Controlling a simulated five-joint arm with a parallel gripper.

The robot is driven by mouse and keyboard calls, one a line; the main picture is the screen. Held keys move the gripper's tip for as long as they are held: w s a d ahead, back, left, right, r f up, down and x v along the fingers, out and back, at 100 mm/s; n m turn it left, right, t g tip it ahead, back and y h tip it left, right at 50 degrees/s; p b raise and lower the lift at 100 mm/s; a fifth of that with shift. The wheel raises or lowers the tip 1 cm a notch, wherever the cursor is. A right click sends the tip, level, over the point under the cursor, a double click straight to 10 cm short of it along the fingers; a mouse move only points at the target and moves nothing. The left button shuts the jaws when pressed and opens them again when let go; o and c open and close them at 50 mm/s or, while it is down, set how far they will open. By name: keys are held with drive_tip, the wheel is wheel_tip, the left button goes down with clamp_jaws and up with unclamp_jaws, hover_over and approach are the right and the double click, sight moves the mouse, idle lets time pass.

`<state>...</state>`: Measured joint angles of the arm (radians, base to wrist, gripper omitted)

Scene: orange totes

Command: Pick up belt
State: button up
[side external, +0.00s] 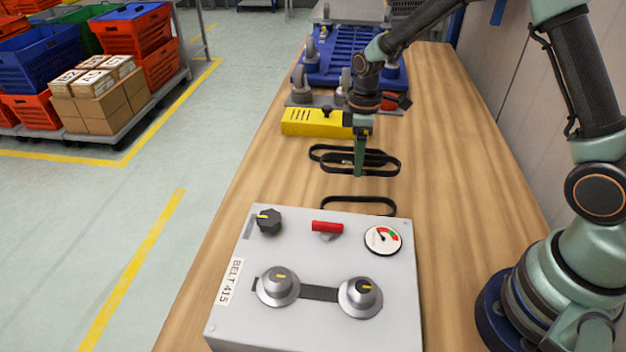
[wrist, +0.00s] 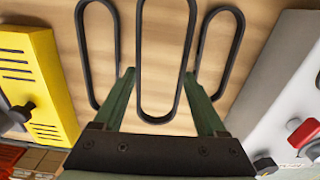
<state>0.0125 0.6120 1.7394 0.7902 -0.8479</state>
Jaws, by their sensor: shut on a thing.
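Three thin black belt loops are by my gripper (side external: 360,172). The middle belt (side external: 398,166) is between my fingers; in the wrist view this belt (wrist: 163,120) looks larger and nearer than the others. My gripper (wrist: 157,74) is shut on its two long sides. The far belt (side external: 314,149) lies on the bench and partly overlaps the middle one in the side view; it is the left belt (wrist: 83,45) in the wrist view. The near belt (side external: 358,198) lies by the grey box and is the right belt (wrist: 238,38) in the wrist view.
A grey control box (side external: 315,255) labelled "BELT 415" with knobs, a red handle and a gauge stands in front. A yellow box (side external: 312,122) and a blue frame (side external: 345,55) stand behind. The wooden bench (side external: 455,150) is clear at right.

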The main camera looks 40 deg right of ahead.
wheel_tip(320, 180, up, 15)
drive_tip(key=s+f+m, duration=0.1)
drive_tip(key=s+m, duration=0.8)
drive_tip(key=s, duration=0.1)
drive_tip(key=shift+s+a+f+m, duration=0.3)
drive_tip(key=shift+s+f, duration=0.05)
drive_tip(key=shift+f, duration=0.05)
drive_tip(key=s+a+f+n, duration=0.1)
drive_tip(key=s+a+n, duration=0.4)
drive_tip(key=a, duration=0.8)
drive_tip(key=s+a+n, duration=0.4)
drive_tip(key=a, duration=1)
drive_tip(key=shift+s+d+f, duration=0.15)
drive_tip(key=shift+f, duration=1.1)
drive_tip(key=shift+s+d+f, duration=0.1)
drive_tip(key=shift+f, duration=1.15)
drive_tip(key=shift+f, duration=0.6)
drive_tip(key=shift+f, duration=0.3)
